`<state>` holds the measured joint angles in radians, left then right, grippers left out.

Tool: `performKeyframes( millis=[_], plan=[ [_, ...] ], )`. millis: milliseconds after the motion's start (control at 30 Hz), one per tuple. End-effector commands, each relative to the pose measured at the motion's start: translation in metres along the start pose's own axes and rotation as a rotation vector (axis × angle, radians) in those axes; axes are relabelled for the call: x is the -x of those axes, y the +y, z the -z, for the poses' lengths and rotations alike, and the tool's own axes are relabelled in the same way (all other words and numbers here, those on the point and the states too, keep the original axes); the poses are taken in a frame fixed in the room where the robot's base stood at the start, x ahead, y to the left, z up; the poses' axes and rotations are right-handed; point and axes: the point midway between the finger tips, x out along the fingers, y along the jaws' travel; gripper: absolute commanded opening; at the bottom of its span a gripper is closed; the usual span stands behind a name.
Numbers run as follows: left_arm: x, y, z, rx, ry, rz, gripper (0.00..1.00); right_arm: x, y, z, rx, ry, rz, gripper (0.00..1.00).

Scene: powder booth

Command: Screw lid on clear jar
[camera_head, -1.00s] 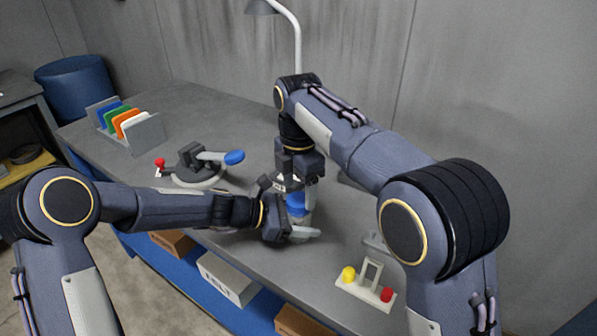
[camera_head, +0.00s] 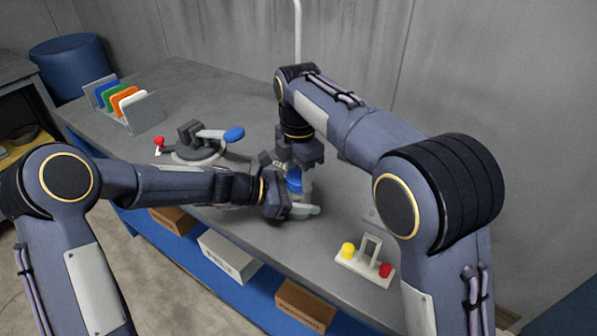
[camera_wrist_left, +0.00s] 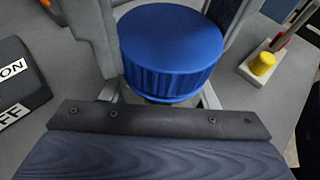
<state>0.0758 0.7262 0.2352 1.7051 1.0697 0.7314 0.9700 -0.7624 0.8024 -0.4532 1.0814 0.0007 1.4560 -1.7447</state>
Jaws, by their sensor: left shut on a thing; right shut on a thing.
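The blue lid (camera_head: 294,183) sits on top of the clear jar (camera_head: 306,198) above the bench, and only a little of the jar shows. The lid (camera_wrist_left: 171,50) fills the middle of the left wrist view, with its top and ribbed side clear. My left gripper (camera_head: 290,208) comes in from the left, low down, shut on the jar's body. My right gripper (camera_head: 296,172) points down from above and is shut on the lid, a grey finger on either side of it in the left wrist view. The threads are hidden.
A round fixture (camera_head: 196,148) with a blue-tipped lever stands behind my left arm. A rack (camera_head: 140,112) of coloured plates is farther left. A white stand (camera_head: 364,262) with yellow and red knobs is at the front right. A dark ON/OFF box (camera_wrist_left: 18,80) is close by.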

Motion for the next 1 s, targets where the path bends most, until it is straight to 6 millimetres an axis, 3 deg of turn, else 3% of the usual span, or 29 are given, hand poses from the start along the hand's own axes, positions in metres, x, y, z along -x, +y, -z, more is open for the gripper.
performKeyframes(
  millis=[167,400,600,1000],
  plan=[
    [0.0001,0.0002,-0.0003,0.000,0.000,0.000,0.00,0.0001,0.0000,0.0000,-0.181,0.001,0.000,0.20],
    [0.0001,0.0002,-0.0003,0.000,0.000,0.000,0.00,-0.0003,0.0000,0.0000,-0.763,0.001,0.000,0.20],
    [0.0001,0.0002,-0.0003,0.000,0.000,0.000,0.00,-0.0005,0.0001,0.0002,-1.110,0.000,0.000,0.20],
    [0.0001,0.0001,-0.0003,0.000,0.000,0.000,0.00,-0.0005,0.0002,0.0004,-1.192,0.001,-0.001,0.20]
  ],
)
